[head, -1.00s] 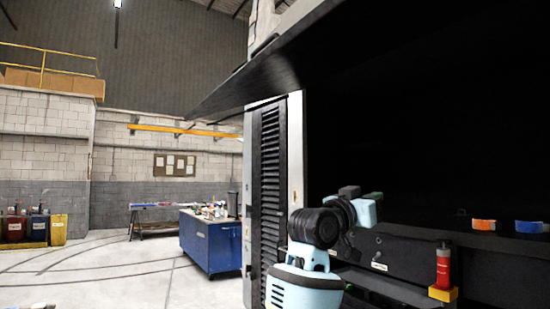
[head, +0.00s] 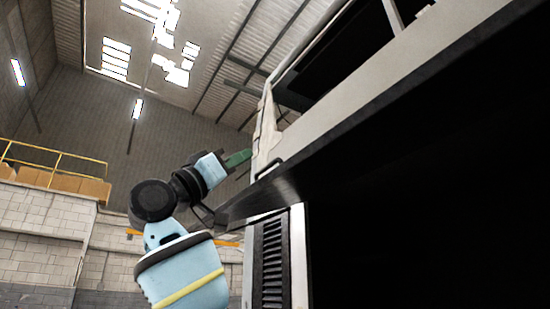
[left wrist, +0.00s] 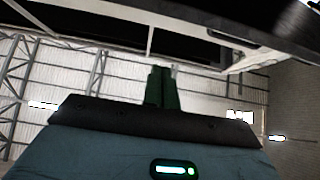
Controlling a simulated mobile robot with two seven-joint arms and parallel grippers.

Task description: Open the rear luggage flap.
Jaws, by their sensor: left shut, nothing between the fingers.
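The rear luggage flap (head: 330,165) is a dark panel, swung up and standing out from the coach above a black opening (head: 430,240). A small dark handle (head: 268,168) shows at its outer left part. My left gripper (head: 238,158), with green fingers, is shut and empty. It is raised near the flap's left end; I cannot tell whether it touches anything. In the left wrist view the green fingers (left wrist: 161,88) are together with nothing between them. My right gripper is not in view.
The coach's pale body frame (head: 350,100) runs up to the right above the flap. A louvred panel (head: 272,265) stands below the flap's left end. A block wall (head: 40,235) and a yellow railing (head: 60,160) are far behind, with open room to the left.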

